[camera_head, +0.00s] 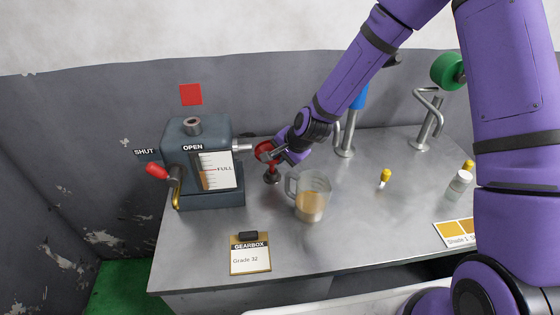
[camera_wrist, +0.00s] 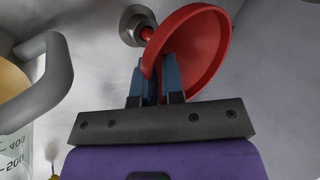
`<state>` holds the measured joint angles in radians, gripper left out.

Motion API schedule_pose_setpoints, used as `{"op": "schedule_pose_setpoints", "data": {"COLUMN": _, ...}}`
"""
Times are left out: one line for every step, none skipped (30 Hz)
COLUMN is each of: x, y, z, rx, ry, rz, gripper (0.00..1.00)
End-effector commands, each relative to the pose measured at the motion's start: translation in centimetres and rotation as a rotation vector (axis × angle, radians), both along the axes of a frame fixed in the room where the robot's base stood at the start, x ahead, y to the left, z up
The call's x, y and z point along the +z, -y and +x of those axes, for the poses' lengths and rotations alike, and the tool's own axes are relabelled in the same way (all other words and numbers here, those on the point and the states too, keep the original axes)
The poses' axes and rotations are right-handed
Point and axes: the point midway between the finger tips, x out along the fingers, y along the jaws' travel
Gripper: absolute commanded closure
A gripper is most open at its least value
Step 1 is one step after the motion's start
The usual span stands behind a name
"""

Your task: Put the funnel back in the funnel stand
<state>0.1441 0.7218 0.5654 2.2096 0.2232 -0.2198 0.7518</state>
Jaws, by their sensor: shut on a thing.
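The red funnel (camera_head: 264,151) is near the gearbox's right side, and its wide bowl fills the upper middle of the wrist view (camera_wrist: 206,50). My gripper (camera_head: 281,153) is shut on the funnel's rim; its two blue-grey fingers (camera_wrist: 155,80) pinch the wall. The small dark round funnel stand (camera_head: 271,178) is on the table just below the funnel. In the wrist view the stand's round metal top (camera_wrist: 130,22) lies beyond the funnel, with the red stem overlapping its edge. I cannot tell whether the stem is inside the stand.
A clear jug (camera_head: 311,196) with amber liquid stands close at the right of the stand. The grey gearbox (camera_head: 205,160), with a red-handled lever (camera_head: 158,171), is at the left. A clipboard (camera_head: 250,254) lies in front. Metal taps (camera_head: 424,130) stand behind.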

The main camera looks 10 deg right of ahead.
Motion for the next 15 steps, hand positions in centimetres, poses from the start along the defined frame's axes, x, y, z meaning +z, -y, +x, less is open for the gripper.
{"op": "schedule_pose_setpoints", "data": {"x": -0.8, "y": 0.0, "z": 0.0, "rx": 0.000, "ry": -0.002, "rz": 0.001, "gripper": 1.00}}
{"op": "schedule_pose_setpoints", "data": {"x": -1.2, "y": 0.0, "z": 0.0, "rx": 0.000, "ry": -0.003, "rz": 0.000, "gripper": 1.00}}
{"op": "schedule_pose_setpoints", "data": {"x": -1.6, "y": 0.0, "z": 0.0, "rx": 0.000, "ry": -0.002, "rz": 0.001, "gripper": 1.00}}
{"op": "schedule_pose_setpoints", "data": {"x": -1.8, "y": 0.0, "z": 0.0, "rx": 0.000, "ry": -0.002, "rz": 0.000, "gripper": 1.00}}
{"op": "schedule_pose_setpoints", "data": {"x": -1.8, "y": 0.0, "z": 0.0, "rx": -0.001, "ry": 0.000, "rz": 0.000, "gripper": 1.00}}
{"op": "schedule_pose_setpoints", "data": {"x": -1.9, "y": 0.0, "z": 0.0, "rx": -0.001, "ry": 0.001, "rz": 0.000, "gripper": 1.00}}
{"op": "schedule_pose_setpoints", "data": {"x": -1.9, "y": 0.0, "z": 0.0, "rx": -0.001, "ry": 0.001, "rz": 0.000, "gripper": 1.00}}
{"op": "schedule_pose_setpoints", "data": {"x": -1.8, "y": 0.0, "z": 0.0, "rx": -0.001, "ry": 0.001, "rz": 0.000, "gripper": 1.00}}
{"op": "schedule_pose_setpoints", "data": {"x": -1.8, "y": 0.0, "z": 0.0, "rx": -0.001, "ry": 0.001, "rz": 0.000, "gripper": 1.00}}
{"op": "schedule_pose_setpoints", "data": {"x": -1.8, "y": 0.0, "z": 0.0, "rx": -0.001, "ry": 0.001, "rz": 0.000, "gripper": 1.00}}
{"op": "schedule_pose_setpoints", "data": {"x": -1.8, "y": 0.0, "z": 0.0, "rx": -0.001, "ry": 0.001, "rz": 0.000, "gripper": 1.00}}
{"op": "schedule_pose_setpoints", "data": {"x": -1.9, "y": 0.0, "z": 0.0, "rx": -0.001, "ry": 0.000, "rz": 0.000, "gripper": 1.00}}
{"op": "schedule_pose_setpoints", "data": {"x": -1.9, "y": 0.0, "z": 0.0, "rx": -0.001, "ry": 0.000, "rz": 0.000, "gripper": 1.00}}
{"op": "schedule_pose_setpoints", "data": {"x": -2.0, "y": 0.0, "z": 0.0, "rx": -0.001, "ry": 0.000, "rz": 0.000, "gripper": 1.00}}
{"op": "schedule_pose_setpoints", "data": {"x": -2.1, "y": 0.0, "z": 0.0, "rx": -0.001, "ry": 0.000, "rz": 0.000, "gripper": 1.00}}
